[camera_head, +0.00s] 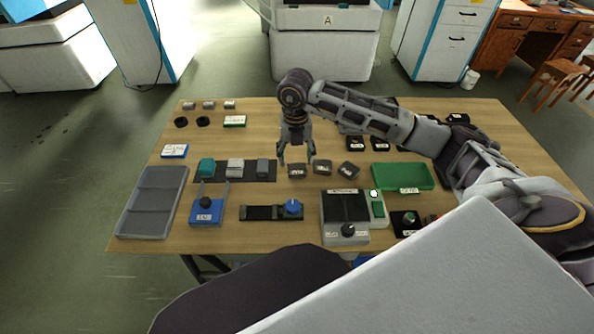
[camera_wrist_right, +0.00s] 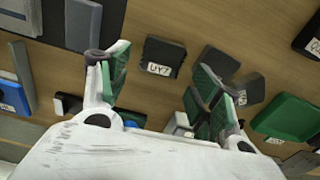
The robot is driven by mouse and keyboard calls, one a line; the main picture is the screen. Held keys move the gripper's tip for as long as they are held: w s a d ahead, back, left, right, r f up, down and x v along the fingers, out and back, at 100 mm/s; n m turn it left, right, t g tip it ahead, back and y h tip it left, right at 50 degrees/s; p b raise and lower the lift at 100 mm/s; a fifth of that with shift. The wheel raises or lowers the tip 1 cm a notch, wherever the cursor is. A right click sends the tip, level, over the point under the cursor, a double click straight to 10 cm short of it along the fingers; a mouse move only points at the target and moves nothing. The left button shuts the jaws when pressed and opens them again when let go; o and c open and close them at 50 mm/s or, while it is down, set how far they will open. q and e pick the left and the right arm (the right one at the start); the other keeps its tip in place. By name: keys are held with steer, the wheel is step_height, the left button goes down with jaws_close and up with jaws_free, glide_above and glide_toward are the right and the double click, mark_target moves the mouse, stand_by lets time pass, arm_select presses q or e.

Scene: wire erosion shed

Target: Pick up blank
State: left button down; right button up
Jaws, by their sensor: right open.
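Three small dark blocks with white markings, which look like blanks, lie in a row on the wooden table: a left one (camera_head: 297,171), a middle one (camera_head: 322,168) and a right one (camera_head: 349,170). My right gripper (camera_head: 296,158) is open and empty, pointing down above the left block. In the right wrist view, a marked dark block (camera_wrist_right: 163,56) lies in the gap between the open fingers (camera_wrist_right: 160,78), beyond them and apart from them. Another dark block (camera_wrist_right: 250,88) is partly hidden behind the right finger. My left gripper is not in view.
A dark strip (camera_head: 220,179) with teal and grey blocks lies left of the gripper. A green tray (camera_head: 403,178) is to the right. A grey tray (camera_head: 154,207) is at the far left. A device with a black knob (camera_head: 346,207) stands in front.

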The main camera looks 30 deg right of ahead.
mark_target(297, 168)
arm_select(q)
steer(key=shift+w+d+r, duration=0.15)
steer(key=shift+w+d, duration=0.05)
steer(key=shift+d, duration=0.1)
arm_select(e)
steer(key=shift+f, duration=0.25)
steer(key=shift+d+f, duration=0.2)
steer(key=shift+f, duration=2.2)
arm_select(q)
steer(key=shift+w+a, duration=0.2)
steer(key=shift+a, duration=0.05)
arm_select(e)
steer(key=shift+f, duration=0.15)
steer(key=c, duration=1.1)
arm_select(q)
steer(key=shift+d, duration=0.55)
arm_select(e)
steer(key=shift+c, duration=0.2)
